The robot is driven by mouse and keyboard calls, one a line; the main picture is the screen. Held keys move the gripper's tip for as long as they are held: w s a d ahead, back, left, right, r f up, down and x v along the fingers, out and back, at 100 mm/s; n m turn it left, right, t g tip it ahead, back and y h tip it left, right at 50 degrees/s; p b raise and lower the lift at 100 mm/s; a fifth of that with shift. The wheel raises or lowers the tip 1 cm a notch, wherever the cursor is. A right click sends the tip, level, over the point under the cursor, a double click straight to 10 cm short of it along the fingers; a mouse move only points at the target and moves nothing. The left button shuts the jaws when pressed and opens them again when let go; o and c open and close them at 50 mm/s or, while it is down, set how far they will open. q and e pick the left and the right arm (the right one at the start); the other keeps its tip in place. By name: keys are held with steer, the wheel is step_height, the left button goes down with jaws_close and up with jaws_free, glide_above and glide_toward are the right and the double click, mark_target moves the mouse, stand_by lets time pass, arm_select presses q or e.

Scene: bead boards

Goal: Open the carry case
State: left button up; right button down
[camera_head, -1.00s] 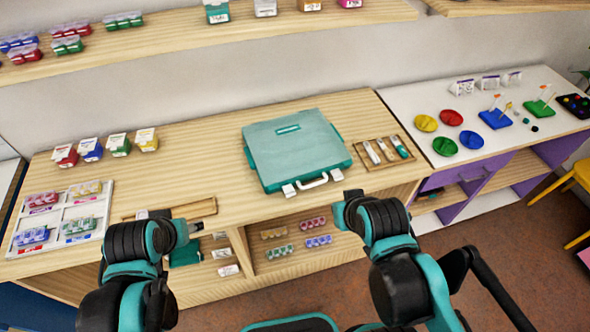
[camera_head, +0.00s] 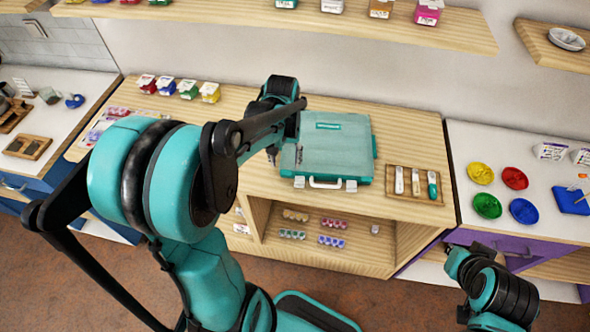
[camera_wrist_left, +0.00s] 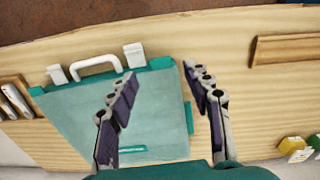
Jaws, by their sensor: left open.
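The teal carry case (camera_head: 345,140) lies flat and shut on the wooden worktop. Its white handle (camera_head: 325,183) and two white latches (camera_head: 351,186) are on the near edge. In the left wrist view the case (camera_wrist_left: 75,115) fills the left side, with the handle (camera_wrist_left: 95,63) at the top. My left gripper (camera_head: 272,156) hangs at the case's left edge, open and empty. In the left wrist view its fingers (camera_wrist_left: 160,72) spread over that side edge; contact cannot be told. My right arm is at the lower right, away from the case; its gripper's jaws cannot be made out.
A wooden tray (camera_head: 416,197) with several tools is right of the case. Several small coloured boxes (camera_head: 188,90) stand at the back left. A shelf (camera_head: 390,35) runs above. Coloured dishes (camera_head: 487,206) are on the white table at right. Bare worktop (camera_head: 410,140) lies behind the tray.

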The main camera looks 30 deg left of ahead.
mark_target(286, 174)
arm_select(q)
step_height(286, 174, down, 6)
steer(key=shift+r+b, duration=0.25)
steer(key=shift+b, duration=0.45)
jaws_close()
steer(key=shift+r, duration=0.15)
